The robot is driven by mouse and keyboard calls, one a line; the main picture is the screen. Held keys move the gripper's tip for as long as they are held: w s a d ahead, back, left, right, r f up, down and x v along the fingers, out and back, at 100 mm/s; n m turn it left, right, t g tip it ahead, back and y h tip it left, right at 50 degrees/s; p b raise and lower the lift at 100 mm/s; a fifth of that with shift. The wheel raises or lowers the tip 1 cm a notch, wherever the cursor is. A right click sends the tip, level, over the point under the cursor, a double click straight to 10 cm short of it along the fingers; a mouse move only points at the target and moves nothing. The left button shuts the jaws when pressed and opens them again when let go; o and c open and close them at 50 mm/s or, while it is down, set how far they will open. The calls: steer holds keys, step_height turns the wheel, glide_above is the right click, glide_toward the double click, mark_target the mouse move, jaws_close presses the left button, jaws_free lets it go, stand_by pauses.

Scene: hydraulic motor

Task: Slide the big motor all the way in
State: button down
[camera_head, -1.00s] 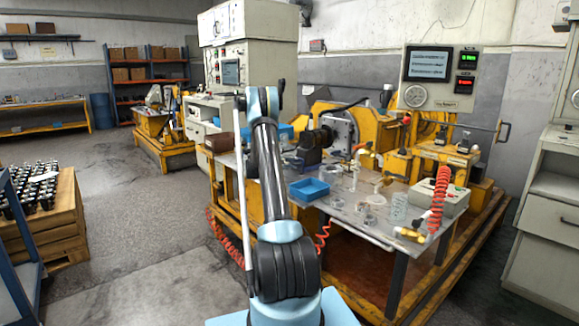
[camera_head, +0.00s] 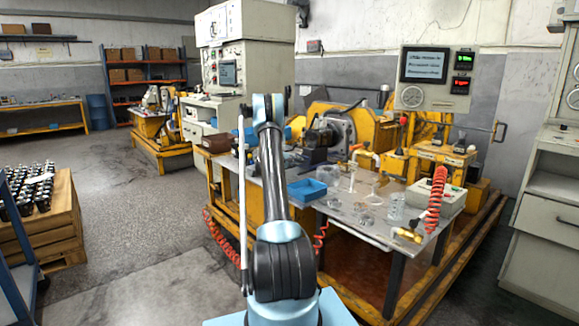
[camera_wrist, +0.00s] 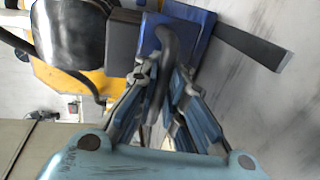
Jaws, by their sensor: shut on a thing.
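The big motor appears to be the dark body (camera_head: 318,138) against the grey plate (camera_head: 343,128) of the yellow test stand in the head view. How far it sits in the plate is too small to tell. In the wrist view my gripper (camera_wrist: 163,80) is shut on a dark curved handle (camera_wrist: 168,45). The handle's lower end passes between the fingers. Beside it are a blue block (camera_wrist: 190,25) and a dark grey block (camera_wrist: 122,42). A shiny black rounded body (camera_wrist: 72,35), perhaps the motor, is at upper left. My arm hides the gripper in the head view.
The bench top (camera_head: 345,222) holds a blue tray (camera_head: 307,189) and several clear parts. Red coiled hose (camera_head: 438,200) stands at its right. A console with a screen (camera_head: 425,66) is behind. A wooden crate of dark parts (camera_head: 45,222) is at left, with open floor between.

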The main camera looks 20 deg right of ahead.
steer(key=shift+w+d, duration=0.25)
steer(key=shift+d, duration=0.45)
steer(key=c, duration=1.7)
jaws_free()
steer(key=shift+a, duration=0.1)
steer(key=v, duration=1)
steer(key=shift+a, duration=0.4)
steer(key=shift+s+a+r, duration=0.1)
steer(key=shift+s+a, duration=0.15)
steer(key=shift+a, duration=0.25)
